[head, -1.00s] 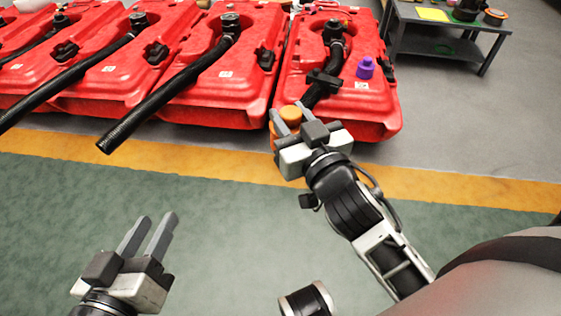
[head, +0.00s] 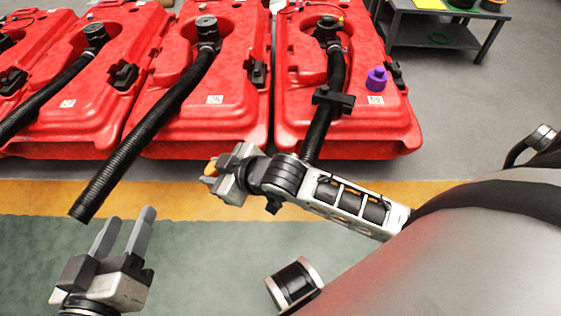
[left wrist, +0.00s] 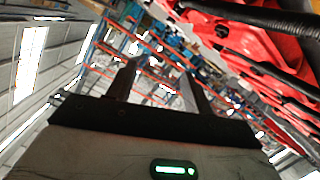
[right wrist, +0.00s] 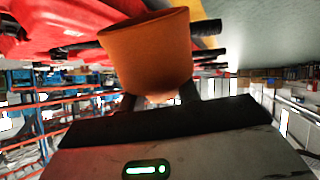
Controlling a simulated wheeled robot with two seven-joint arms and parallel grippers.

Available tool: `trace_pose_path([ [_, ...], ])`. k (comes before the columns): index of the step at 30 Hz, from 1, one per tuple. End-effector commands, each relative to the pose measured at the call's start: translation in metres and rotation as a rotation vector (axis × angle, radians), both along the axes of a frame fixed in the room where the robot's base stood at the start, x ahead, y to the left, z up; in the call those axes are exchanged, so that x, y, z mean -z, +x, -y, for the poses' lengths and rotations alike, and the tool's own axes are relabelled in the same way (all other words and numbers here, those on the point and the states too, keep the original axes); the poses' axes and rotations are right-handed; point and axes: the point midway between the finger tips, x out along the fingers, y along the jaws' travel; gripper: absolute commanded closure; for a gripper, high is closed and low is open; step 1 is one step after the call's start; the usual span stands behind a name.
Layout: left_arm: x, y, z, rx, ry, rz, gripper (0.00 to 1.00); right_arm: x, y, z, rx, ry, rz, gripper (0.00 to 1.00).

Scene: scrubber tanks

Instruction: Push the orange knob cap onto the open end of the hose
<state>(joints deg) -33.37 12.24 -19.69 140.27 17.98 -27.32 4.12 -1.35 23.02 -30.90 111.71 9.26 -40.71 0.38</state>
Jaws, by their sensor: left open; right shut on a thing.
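The orange knob cap (head: 210,168) is held in my right gripper (head: 222,170), mostly hidden by it in the head view. In the right wrist view the cap (right wrist: 150,55) fills the space at the fingertips. A black ribbed hose (head: 145,130) runs down from the middle red tank and overhangs its front. Its open end (head: 80,213) is over the floor, left of the cap and apart from it. My left gripper (head: 128,225) is open and empty, just right of that end in the picture; its fingers also show in the left wrist view (left wrist: 160,85).
Several red tanks (head: 345,130) stand in a row, with other black hoses (head: 45,92). A purple cap (head: 377,78) sits on the right tank, whose hose passes behind my right arm. A dark table (head: 440,38) stands at the back right. The front floor is clear.

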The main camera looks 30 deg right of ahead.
Motion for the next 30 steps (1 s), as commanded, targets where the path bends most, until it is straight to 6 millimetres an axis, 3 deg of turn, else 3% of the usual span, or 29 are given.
trace_pose_path([
  [4, 0.000, 0.000, 0.001, 0.002, -0.012, 0.001, 0.49, 0.070, -0.013, 0.001, -0.278, -0.328, -0.214, 0.94],
  [8, -0.001, 0.000, 0.001, 0.004, -0.022, 0.004, 0.49, 0.132, -0.034, 0.018, -0.541, -0.658, -0.320, 0.94],
  [12, -0.002, 0.001, 0.002, 0.005, -0.033, 0.010, 0.49, 0.193, -0.059, 0.049, -0.828, -0.985, -0.290, 0.94],
  [15, -0.005, 0.002, 0.002, 0.006, -0.040, 0.016, 0.49, 0.225, -0.074, 0.073, -0.993, -1.154, -0.208, 0.94],
  [21, -0.010, 0.002, 0.002, 0.005, -0.050, 0.028, 0.49, 0.256, -0.089, 0.101, -1.167, -1.315, -0.067, 0.94],
  [30, -0.010, 0.003, 0.003, 0.003, -0.064, 0.029, 0.49, 0.257, -0.084, 0.114, -1.192, -1.336, -0.036, 0.94],
])
